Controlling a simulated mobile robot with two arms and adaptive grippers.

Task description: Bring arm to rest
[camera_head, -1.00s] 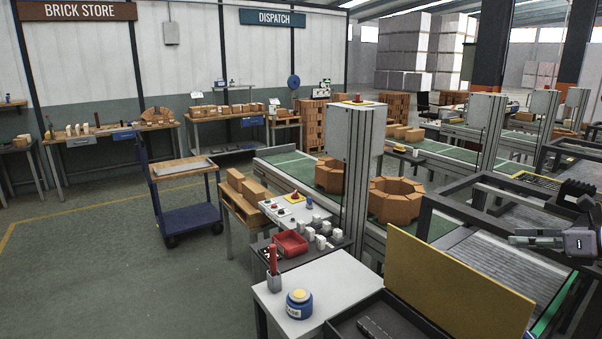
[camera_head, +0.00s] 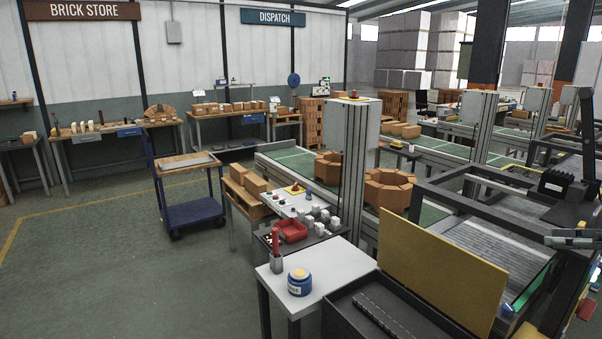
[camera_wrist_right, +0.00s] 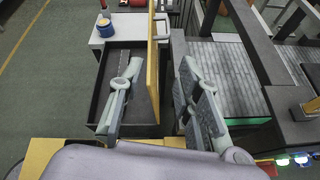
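My right gripper (camera_head: 574,238) shows at the right edge of the head view, partly cut off by the frame. In the right wrist view my right gripper (camera_wrist_right: 160,66) has its two fingers well apart, with nothing held between them. The edge of an upright yellow panel (camera_wrist_right: 152,85) shows in the gap between the fingers in that view. The panel (camera_head: 440,280) stands left of the gripper in the head view, apart from it. My left gripper is not in view.
A black open tray (camera_head: 345,315) lies beside the panel. A white table (camera_head: 325,260) holds a blue jar (camera_head: 299,282) and a cup with a red-handled tool (camera_head: 276,260). A dark machine frame (camera_head: 455,200) surrounds a grey roller bed on the right. Open floor (camera_head: 110,265) lies left.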

